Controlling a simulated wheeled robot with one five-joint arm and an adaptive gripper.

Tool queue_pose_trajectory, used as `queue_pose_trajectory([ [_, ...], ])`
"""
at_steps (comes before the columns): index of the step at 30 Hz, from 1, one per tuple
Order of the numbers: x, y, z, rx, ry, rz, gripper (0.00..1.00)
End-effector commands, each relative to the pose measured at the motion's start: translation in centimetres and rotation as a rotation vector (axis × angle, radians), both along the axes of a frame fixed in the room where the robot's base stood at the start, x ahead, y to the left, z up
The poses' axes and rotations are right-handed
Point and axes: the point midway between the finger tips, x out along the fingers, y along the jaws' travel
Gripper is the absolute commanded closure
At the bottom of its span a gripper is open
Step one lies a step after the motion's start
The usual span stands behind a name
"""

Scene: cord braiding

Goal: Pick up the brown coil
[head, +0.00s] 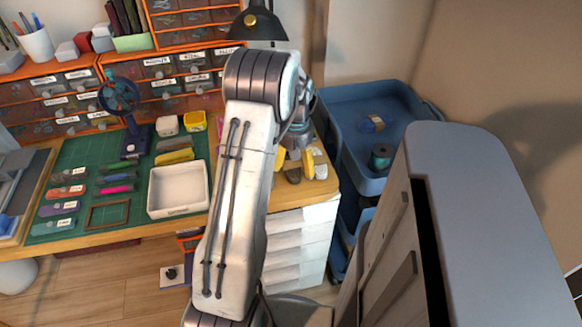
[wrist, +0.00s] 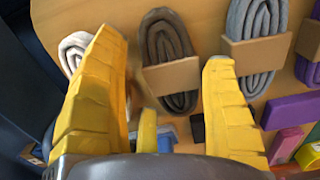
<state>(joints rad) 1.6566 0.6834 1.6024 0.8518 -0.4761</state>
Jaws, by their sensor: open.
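The brown coil (wrist: 166,42) is a dark grey-brown oval of wound cord with a cardboard band around it. It lies on the wooden tabletop in the upper middle of the wrist view. My gripper (wrist: 164,55) is open and empty, with one yellow finger to the left of the coil and one to the right in that picture. I cannot tell its height above the coil. In the head view my gripper (head: 294,158) is over the table's right end, partly hidden by my arm, and the brown coil (head: 293,176) shows just below the fingers.
A whitish coil (wrist: 72,52) lies left of the brown one, and a grey banded coil (wrist: 255,45) lies right of it. A blue cart (head: 350,110) stands beside the table. A white tray (head: 178,190) sits on the green mat.

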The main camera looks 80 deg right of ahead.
Motion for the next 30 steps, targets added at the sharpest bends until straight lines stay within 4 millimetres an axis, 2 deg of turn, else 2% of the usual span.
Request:
queue_pose_trajectory([
  [3,0.10,0.20,-0.30,0.008,-0.001,0.002,0.21],
  [19,0.07,0.31,-0.44,0.012,0.000,0.001,0.67],
  [30,0.05,0.31,-0.01,0.012,-0.001,0.001,0.68],
])
